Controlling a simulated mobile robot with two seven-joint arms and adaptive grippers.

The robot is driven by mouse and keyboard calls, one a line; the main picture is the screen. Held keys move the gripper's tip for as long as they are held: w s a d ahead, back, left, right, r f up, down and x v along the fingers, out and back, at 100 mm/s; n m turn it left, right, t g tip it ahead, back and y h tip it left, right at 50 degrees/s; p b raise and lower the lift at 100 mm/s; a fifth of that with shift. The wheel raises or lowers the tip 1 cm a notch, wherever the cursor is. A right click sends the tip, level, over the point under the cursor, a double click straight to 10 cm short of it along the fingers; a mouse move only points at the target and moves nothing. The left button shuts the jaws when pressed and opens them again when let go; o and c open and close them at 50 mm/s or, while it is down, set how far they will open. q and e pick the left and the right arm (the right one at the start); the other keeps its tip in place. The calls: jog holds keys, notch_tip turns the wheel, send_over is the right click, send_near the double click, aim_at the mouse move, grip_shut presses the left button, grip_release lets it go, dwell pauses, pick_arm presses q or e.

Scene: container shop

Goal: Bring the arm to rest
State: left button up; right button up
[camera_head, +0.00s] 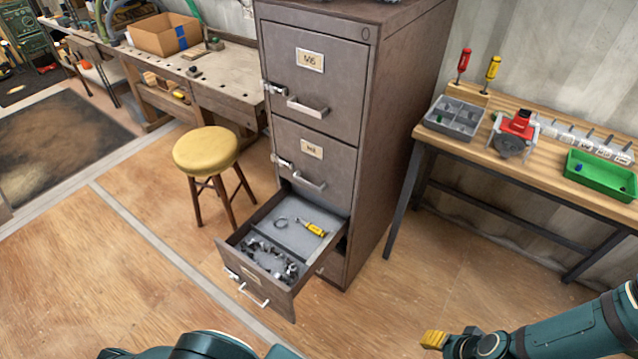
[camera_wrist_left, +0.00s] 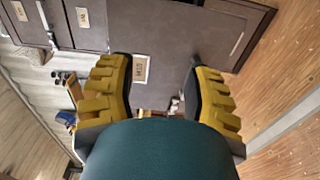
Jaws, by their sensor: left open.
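My left gripper (camera_wrist_left: 157,68) is open and empty in the left wrist view, its two yellow ribbed fingers spread apart. A dark cabinet face with a label shows behind the fingers, apart from them as far as I can tell. In the head view only a teal part of my arm shows at the bottom left, and the left gripper is out of that frame. My right gripper (camera_head: 433,340) shows at the bottom right as a yellow finger tip at the end of a teal arm. Whether it is open or shut is hidden.
A metal filing cabinet (camera_head: 409,110) stands ahead with its lower drawer (camera_head: 266,277) pulled out, holding a yellow tool (camera_head: 315,229) and dark parts. A yellow stool (camera_head: 206,150) stands left. A workbench (camera_head: 480,152) with a green tray (camera_head: 601,182) is right. Front floor is clear.

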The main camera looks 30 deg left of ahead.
pick_arm(q)
jog(key=w+d+r+m+g+h+b, duration=0.2)
jog(key=w+d+m+g+h, duration=0.2)
jog(key=w+d+g+h, duration=0.3)
jog(key=w+d+r+m+g+h+b, duration=0.1)
jog(key=w+d+m+g+h+b, duration=0.3)
jog(key=d+g, duration=0.5)
jog(key=w+d+r+m+y+b, duration=0.2)
jog(key=w+d+r+m+y, duration=0.1)
jog(key=r, duration=0.4)
jog(key=w+d+r+m+y+b, duration=0.2)
jog(key=w+d+r+m+y, duration=0.2)
jog(key=d+r, duration=0.3)
jog(key=shift+w+d+r+m+y, duration=0.2)
jog(key=shift+d+r+m+y, duration=0.1)
jog(key=shift+d+y, duration=0.4)
pick_arm(e)
notch_tip(320, 180, down, 10)
jog(key=s, duration=0.1)
jog(key=shift+s+d, duration=0.2)
jog(key=shift+d, duration=0.1)
pick_arm(q)
jog(key=shift+a, duration=0.1)
pick_arm(e)
jog(key=shift+a, duration=0.1)
